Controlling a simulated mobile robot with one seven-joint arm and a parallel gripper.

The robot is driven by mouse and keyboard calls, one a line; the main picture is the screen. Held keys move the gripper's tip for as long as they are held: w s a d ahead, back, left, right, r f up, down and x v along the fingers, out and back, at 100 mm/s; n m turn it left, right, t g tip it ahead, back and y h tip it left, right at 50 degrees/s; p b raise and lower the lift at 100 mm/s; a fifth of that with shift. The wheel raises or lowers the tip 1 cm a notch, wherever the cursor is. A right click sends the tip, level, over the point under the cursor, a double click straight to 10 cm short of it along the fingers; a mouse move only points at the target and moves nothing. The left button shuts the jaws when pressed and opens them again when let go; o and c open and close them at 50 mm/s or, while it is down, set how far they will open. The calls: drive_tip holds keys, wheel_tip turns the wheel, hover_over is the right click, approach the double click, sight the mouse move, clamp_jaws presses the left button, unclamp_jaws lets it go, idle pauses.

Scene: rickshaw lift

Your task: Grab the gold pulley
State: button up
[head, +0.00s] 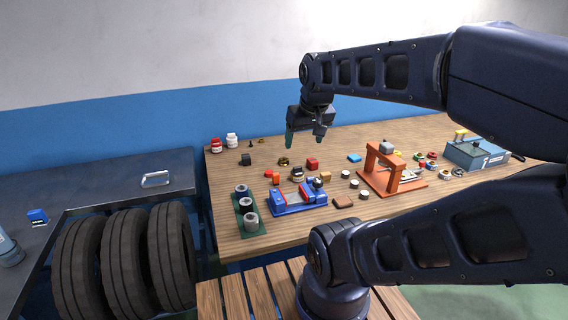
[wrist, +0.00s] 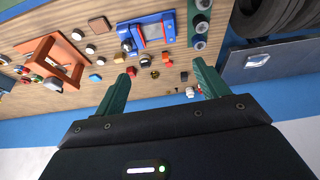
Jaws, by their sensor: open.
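A small gold, pulley-like piece (head: 283,162) lies on the wooden workbench (head: 228,178), toward its back. It also shows in the wrist view (wrist: 155,74), between my two fingertips in the picture. It is too small to make out its groove. My gripper (head: 305,138) hangs above the back of the bench, fingers pointing down, apart from the piece. In the wrist view my gripper (wrist: 163,69) has its green fingers spread wide with nothing between them.
Near the gold piece are a red block (head: 312,163), a dark jar (head: 297,175) and a black block (head: 245,160). A blue and red vise-like device (head: 300,197) stands in front. An orange press (head: 385,170) and a grey toolbox (head: 475,154) stand right.

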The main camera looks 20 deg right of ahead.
drive_tip(key=w+d+r+n+g+h, duration=0.15)
drive_tip(key=w+n, duration=0.35)
drive_tip(key=w, duration=0.9)
drive_tip(key=n+g+h, duration=0.2)
drive_tip(key=n+g, duration=0.1)
drive_tip(key=n, duration=1.2)
hover_over(284, 159)
drive_tip(key=a, duration=0.2)
drive_tip(key=shift+t, duration=0.25)
wheel_tip(284, 159, down, 31)
drive_tip(key=shift+d, duration=0.15)
drive_tip(key=shift+s+a+x, duration=0.1)
drive_tip(key=shift+x, duration=1.25)
drive_tip(key=shift+s+a+x, duration=0.1)
drive_tip(key=shift+s+x, duration=0.05)
drive_tip(key=shift+x, duration=1.2)
drive_tip(key=c, duration=1.2)
